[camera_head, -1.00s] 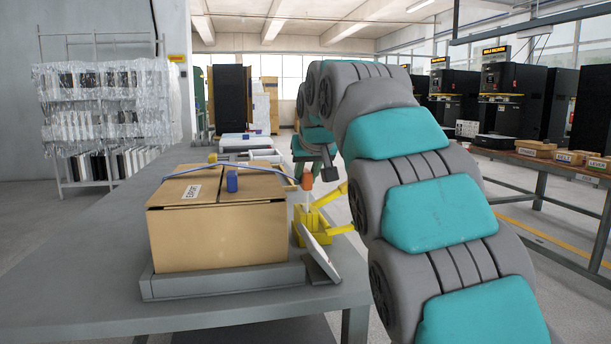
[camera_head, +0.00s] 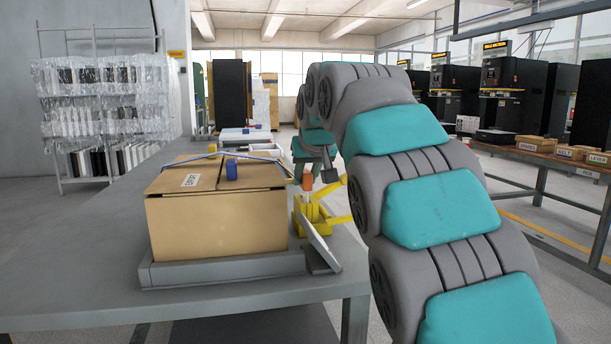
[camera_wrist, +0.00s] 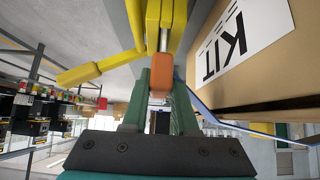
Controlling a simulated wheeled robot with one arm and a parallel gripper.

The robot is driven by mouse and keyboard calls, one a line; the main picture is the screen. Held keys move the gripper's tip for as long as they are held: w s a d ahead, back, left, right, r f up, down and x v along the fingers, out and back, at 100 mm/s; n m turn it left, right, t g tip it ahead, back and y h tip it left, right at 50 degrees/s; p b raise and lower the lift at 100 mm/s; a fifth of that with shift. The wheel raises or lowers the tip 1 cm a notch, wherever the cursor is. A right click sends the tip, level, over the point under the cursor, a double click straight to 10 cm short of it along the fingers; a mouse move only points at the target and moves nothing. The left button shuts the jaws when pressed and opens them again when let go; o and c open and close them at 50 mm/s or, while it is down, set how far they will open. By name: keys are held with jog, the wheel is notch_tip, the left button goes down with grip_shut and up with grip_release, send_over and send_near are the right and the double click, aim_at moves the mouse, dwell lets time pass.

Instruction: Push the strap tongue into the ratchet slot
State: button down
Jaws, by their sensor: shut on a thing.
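A cardboard box (camera_head: 215,225) sits on the bench with a blue strap (camera_head: 180,172) over its top. A yellow ratchet (camera_head: 301,225) stands at the box's right side; its upright parts show in the wrist view (camera_wrist: 153,25). My gripper (camera_wrist: 158,92) is shut on an orange block (camera_wrist: 161,75), which also shows just above the ratchet in the head view (camera_head: 307,182). A thin metal piece (camera_wrist: 164,38) runs from the block between the yellow parts. I cannot tell how deep it sits in the slot. My fingertips are partly hidden in the head view.
The box rests on a grey tray (camera_head: 215,272) near the bench's front edge. A tilted pale plate (camera_head: 318,247) stands by the ratchet. A yellow lever (camera_wrist: 78,74) sticks out sideways. The bench (camera_head: 80,285) is clear left of the box.

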jog(key=shift+f+b, duration=0.3)
jog(key=shift+f, duration=0.2)
jog(key=c, duration=0.6)
grip_release()
jog(key=shift+s+r, duration=0.1)
jog(key=shift+r, duration=0.05)
jog(key=v, duration=0.6)
jog(key=shift+s+d+r, duration=0.1)
jog(key=shift+s+r, duration=0.1)
jog(key=shift+r, duration=0.1)
jog(key=shift+s+d+r, duration=0.1)
jog(key=shift+s+r, duration=0.1)
jog(key=shift+s, duration=0.15)
